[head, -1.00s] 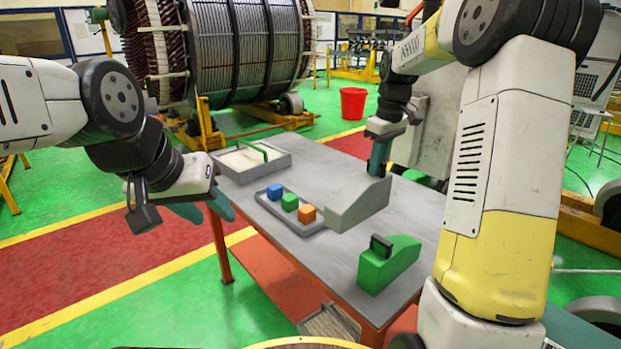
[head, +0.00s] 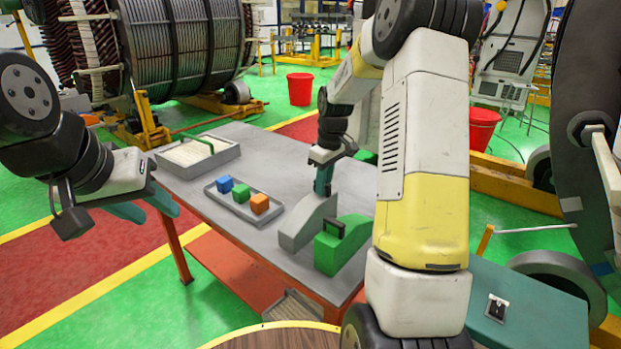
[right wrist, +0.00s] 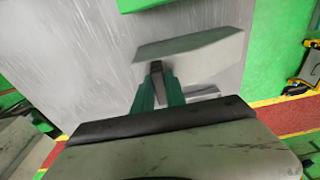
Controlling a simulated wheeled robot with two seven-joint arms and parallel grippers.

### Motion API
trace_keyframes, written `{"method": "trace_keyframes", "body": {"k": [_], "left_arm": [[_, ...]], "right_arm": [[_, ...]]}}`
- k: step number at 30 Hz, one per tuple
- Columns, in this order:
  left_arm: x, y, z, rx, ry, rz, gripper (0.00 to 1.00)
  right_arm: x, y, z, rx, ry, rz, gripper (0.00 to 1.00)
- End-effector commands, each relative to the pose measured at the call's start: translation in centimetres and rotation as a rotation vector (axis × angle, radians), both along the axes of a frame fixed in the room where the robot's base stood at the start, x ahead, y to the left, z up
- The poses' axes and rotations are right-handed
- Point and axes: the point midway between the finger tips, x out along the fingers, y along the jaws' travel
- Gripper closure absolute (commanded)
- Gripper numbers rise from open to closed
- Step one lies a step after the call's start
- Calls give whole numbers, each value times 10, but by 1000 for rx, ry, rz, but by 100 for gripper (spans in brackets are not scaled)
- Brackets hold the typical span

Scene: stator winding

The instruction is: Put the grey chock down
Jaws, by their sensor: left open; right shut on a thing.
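The grey chock (head: 302,226) is a wedge near the right side of the grey table, close beside the green chock (head: 328,252). My right gripper (head: 323,190) is shut on its handle from above. In the right wrist view the grey chock (right wrist: 195,52) lies beyond the green fingers (right wrist: 158,88), which close on its dark handle. I cannot tell whether its underside touches the tabletop (head: 262,175). My left gripper (head: 145,205) is open and empty, off the table's left edge.
A grey tray (head: 238,212) holds a blue block (head: 225,184), a green block (head: 239,197) and an orange block (head: 259,204). A shallow box (head: 226,153) with a green handle stands at the table's far left. Some tabletop between box and chock is clear.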

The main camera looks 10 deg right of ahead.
Motion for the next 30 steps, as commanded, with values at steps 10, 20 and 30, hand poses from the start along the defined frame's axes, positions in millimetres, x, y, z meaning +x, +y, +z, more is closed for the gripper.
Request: {"method": "trace_keyframes", "body": {"k": [10, 20, 30], "left_arm": [[0, 0, 0, 0, 0, 0, 58], [0, 0, 0, 0, 0, 0, 58], [0, 0, 0, 0, 0, 0, 58]], "right_arm": [[0, 0, -1, 0, 0, 0, 72], [0, 0, -1, 1, -1, 0, 62], [-2, -3, 42, 0, -6, -1, 62]]}}
